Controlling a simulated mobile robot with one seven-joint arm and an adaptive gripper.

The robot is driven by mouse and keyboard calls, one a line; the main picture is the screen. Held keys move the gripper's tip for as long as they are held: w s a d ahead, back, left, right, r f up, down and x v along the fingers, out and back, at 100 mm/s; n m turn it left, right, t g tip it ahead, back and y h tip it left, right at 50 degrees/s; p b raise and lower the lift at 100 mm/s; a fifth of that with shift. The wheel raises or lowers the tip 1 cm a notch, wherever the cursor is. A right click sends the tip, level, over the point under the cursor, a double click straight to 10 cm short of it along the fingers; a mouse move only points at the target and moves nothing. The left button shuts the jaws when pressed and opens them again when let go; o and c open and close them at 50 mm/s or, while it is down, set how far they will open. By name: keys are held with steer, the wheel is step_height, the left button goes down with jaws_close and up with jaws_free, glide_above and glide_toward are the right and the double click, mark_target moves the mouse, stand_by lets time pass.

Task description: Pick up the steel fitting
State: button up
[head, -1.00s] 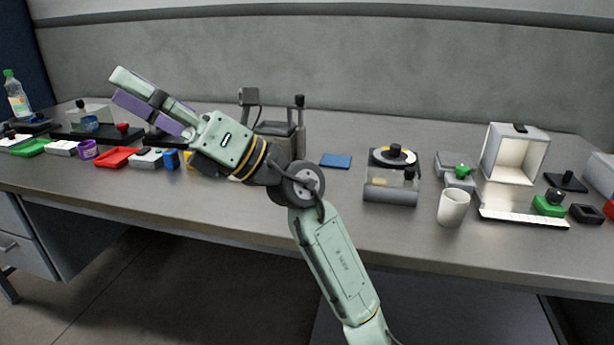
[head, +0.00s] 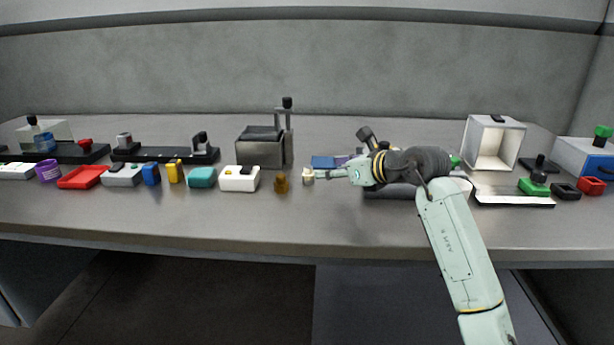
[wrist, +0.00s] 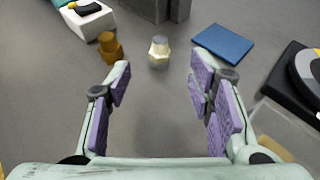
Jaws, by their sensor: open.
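The steel fitting (wrist: 159,50) is a small pale piece with a faceted lower part and a grey top, upright on the bench. In the head view it (head: 308,176) stands just left of my fingertips. My gripper (wrist: 160,75) is open and empty, its purple-padded fingers spread wide. In the wrist view the fitting lies between the finger lines, slightly beyond the tips and apart from both. In the head view my gripper (head: 326,174) reaches left, low over the bench, and the far finger is partly hidden.
A brass-coloured fitting (wrist: 110,48) stands close on the left, near the left fingertip. A blue pad (wrist: 224,43) lies to the right. A white box (head: 239,179) and a grey machine (head: 262,150) stand left and behind. The bench in front is clear.

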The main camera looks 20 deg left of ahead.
mark_target(311, 170)
steer(key=p+x, duration=0.2)
steer(key=x, duration=0.5)
steer(key=shift+w+a, duration=0.15)
steer(key=shift+a, duration=0.1)
steer(key=shift+w+a+f, duration=0.25)
steer(key=shift+a, duration=0.1)
steer(key=shift+c, duration=0.6)
jaws_close()
